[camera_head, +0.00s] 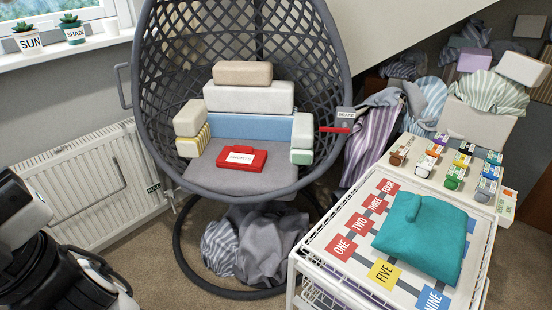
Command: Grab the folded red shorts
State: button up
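The folded red shorts (228,160) lie flat on the grey seat cushion (253,181) of the hanging egg chair, near its front edge. A white label with dark lettering, which seems to read "SHORTS", is on top of them. Nothing covers them from above. White and black parts of my own arm or body fill the lower left corner, apart from the chair. My gripper's fingers do not show.
Padded blocks (249,97) stand behind the shorts, inside the chair's woven grey shell (146,75). A white trolley (341,264) with a teal folded cloth (421,237) stands at front right. Grey cloths (267,246) lie beneath the chair. A radiator (95,180) is at left.

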aim_at(236, 157)
jog(key=j+u, duration=0.3)
jog(key=i+j, duration=0.2)
jog(key=i, duration=0.25)
jog(key=i+j, duration=0.15)
jog(key=i, duration=0.25)
jog(key=i+j, duration=0.2)
jog(key=i, duration=0.25)
jog(key=i+j, duration=0.2)
jog(key=i, duration=0.25)
